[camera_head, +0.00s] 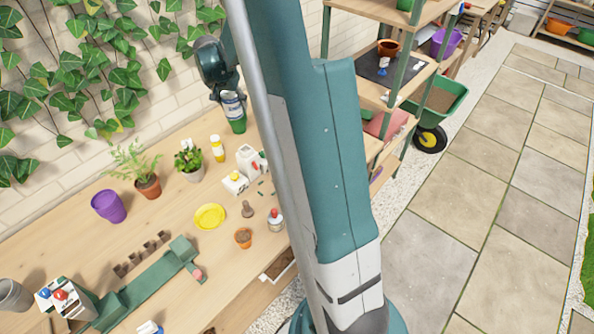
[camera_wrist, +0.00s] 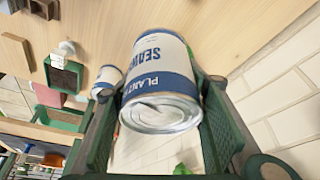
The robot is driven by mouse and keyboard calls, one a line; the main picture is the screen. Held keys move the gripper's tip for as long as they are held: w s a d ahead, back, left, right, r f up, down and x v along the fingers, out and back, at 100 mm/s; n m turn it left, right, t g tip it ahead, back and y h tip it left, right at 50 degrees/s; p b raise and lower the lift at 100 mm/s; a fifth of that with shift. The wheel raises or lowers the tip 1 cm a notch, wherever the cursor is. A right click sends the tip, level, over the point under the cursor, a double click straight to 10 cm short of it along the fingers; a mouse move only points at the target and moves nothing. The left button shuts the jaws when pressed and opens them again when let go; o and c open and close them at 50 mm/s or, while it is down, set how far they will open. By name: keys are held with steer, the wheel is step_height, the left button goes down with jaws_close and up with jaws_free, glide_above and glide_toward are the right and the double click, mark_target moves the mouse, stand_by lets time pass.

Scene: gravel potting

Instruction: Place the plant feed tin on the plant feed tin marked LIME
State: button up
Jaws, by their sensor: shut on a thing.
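My gripper (camera_wrist: 160,110) is shut on a plant feed tin with a blue and white label and a silver lid. This tin (camera_wrist: 160,75) fills the middle of the wrist view, its lettering upside down there, with "PLANT" and part of "SEAW" readable. In the head view the held tin (camera_head: 232,104) is upright at the wall side of the bench, below my gripper (camera_head: 226,95). A green object (camera_head: 238,126) shows directly under it; I cannot tell whether they touch. A second blue and white tin (camera_wrist: 106,77) stands beside it in the wrist view. No LIME lettering is readable.
A yellow bottle (camera_head: 217,150), potted plants (camera_head: 147,185) and white cartons (camera_head: 250,158) stand near the held tin on the wooden bench (camera_head: 190,232). The ivy-covered brick wall (camera_head: 170,100) is close behind. My arm hides the bench's right part.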

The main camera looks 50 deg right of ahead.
steer(key=s+a+r+m+g+p, duration=0.1)
steer(key=s+r+m+p, duration=0.1)
steer(key=s, duration=1.6)
steer(key=s+r+m+g+p, duration=0.1)
steer(key=s+r+m, duration=0.1)
steer(key=s, duration=1.6)
steer(key=shift+a+m+h+p, duration=0.4)
steer(key=shift+m, duration=0.3)
steer(key=shift+f+b, duration=0.45)
steer(key=shift+f, duration=2.45)
steer(key=shift+f+b, duration=0.35)
steer(key=shift+f, duration=1.75)
steer(key=shift+f, duration=0.15)
steer(key=o, duration=1.1)
